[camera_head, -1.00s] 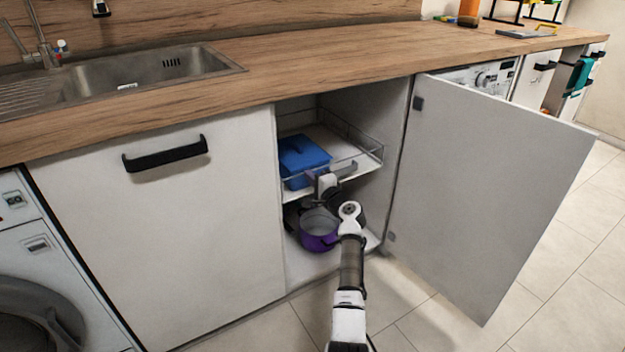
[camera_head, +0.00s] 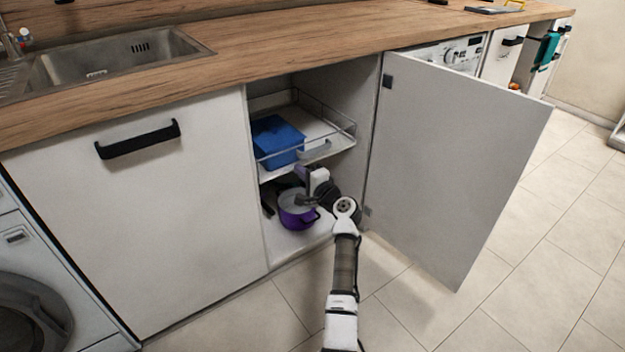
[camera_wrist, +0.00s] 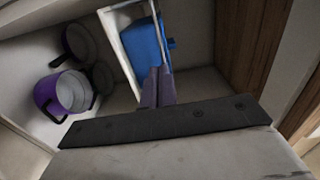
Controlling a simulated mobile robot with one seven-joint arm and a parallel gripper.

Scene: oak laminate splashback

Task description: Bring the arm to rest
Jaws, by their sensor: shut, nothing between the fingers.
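My gripper (camera_head: 301,173) is at the open front of the cabinet, just below the upper wire-railed shelf (camera_head: 335,152) and above the purple pot (camera_head: 296,216). In the wrist view, the two fingers of my gripper (camera_wrist: 157,88) are together with nothing between them. My arm reaches from the bottom of the head view up to the cabinet opening. The exact gap between the fingers and the shelf edge cannot be told.
A blue box (camera_head: 277,140) sits on the upper shelf. Dark cookware (camera_wrist: 103,78) is near the pot. The cabinet door (camera_head: 460,170) stands wide open to my arm's right. The wooden counter (camera_head: 300,45) is above; floor (camera_head: 400,300) in front is clear.

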